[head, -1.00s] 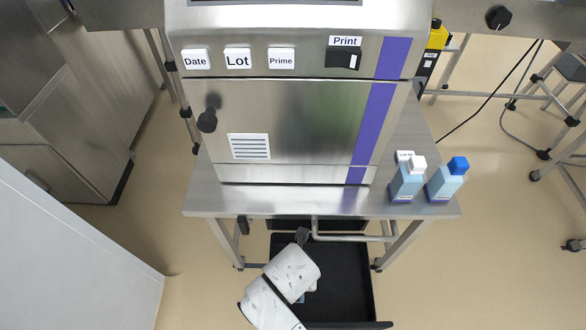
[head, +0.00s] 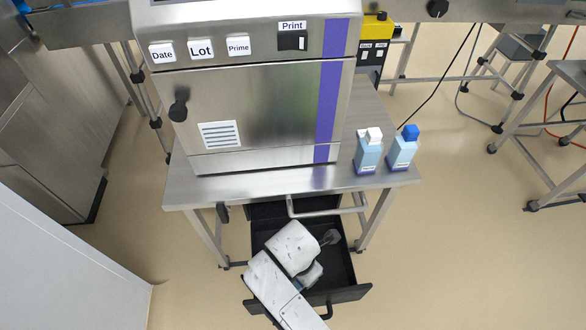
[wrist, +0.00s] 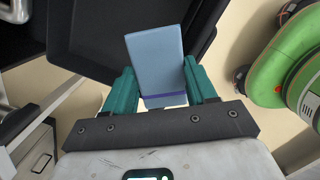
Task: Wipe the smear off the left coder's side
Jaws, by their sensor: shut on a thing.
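The coder (head: 275,105) is a steel cabinet with a purple stripe, standing on a steel table in the head view. I see its front; its left side is turned away and no smear can be made out. My gripper (wrist: 157,72) has teal fingers, shut on a light blue flat-faced thing (wrist: 155,52) with a purple stripe near the jaws. In the head view my white arm reaches low over the open black drawer, below and in front of the coder; the fingers and the held thing are not clear there.
A white-capped bottle (head: 368,155) and a blue-capped bottle (head: 402,150) stand at the table's (head: 240,189) right front. The open black drawer (head: 345,272) juts out under the table. A dark knob (head: 179,104) sticks out of the coder's front.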

